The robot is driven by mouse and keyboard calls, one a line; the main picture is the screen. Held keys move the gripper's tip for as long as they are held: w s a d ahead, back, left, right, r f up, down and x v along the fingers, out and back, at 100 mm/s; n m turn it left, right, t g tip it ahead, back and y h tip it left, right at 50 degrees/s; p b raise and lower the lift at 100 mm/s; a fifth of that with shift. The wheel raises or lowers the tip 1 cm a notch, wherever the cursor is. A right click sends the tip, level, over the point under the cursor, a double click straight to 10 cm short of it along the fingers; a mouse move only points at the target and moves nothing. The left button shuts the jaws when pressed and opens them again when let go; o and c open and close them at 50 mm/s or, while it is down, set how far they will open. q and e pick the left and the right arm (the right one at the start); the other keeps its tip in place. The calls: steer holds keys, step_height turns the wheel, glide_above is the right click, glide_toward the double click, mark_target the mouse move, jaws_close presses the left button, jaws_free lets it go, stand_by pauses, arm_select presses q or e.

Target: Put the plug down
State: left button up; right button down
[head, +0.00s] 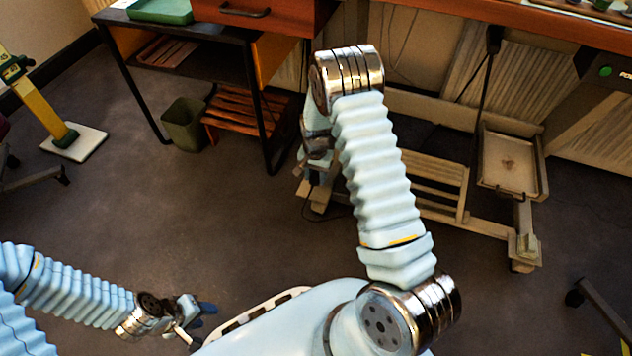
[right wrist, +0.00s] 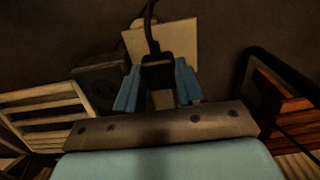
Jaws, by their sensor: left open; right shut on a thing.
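The black plug (right wrist: 158,72) shows in the right wrist view, between the blue fingertips of my right gripper (right wrist: 157,86). That gripper is shut on it, and a dark cord (right wrist: 150,28) runs up from the plug. In the head view my right gripper (head: 302,168) is low, beyond my bent right arm and largely hidden by it; I cannot make out the plug there. My left gripper (head: 196,315) is open and empty at the lower left of the head view, away from the plug.
A beige block (right wrist: 180,42) lies just behind the plug in the right wrist view. A wooden slatted rack (head: 235,118) and a green bin (head: 184,124) stand under the desk to the left. A slatted beige frame (head: 430,183) is to the right. Floor at left-centre is clear.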

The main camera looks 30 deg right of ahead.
mark_target(316, 175)
steer(key=shift+w+d+f+b, duration=0.1)
steer(key=shift+w+f+b, duration=0.1)
steer(key=shift+f, duration=0.75)
steer(key=shift+w+d+f+b, duration=0.1)
steer(key=shift+f+b, duration=0.1)
steer(key=shift+f, duration=0.75)
steer(key=shift+f+b, duration=0.55)
steer(key=shift+f, duration=0.1)
steer(key=c, duration=0.7)
jaws_free()
steer(key=shift+r, duration=0.15)
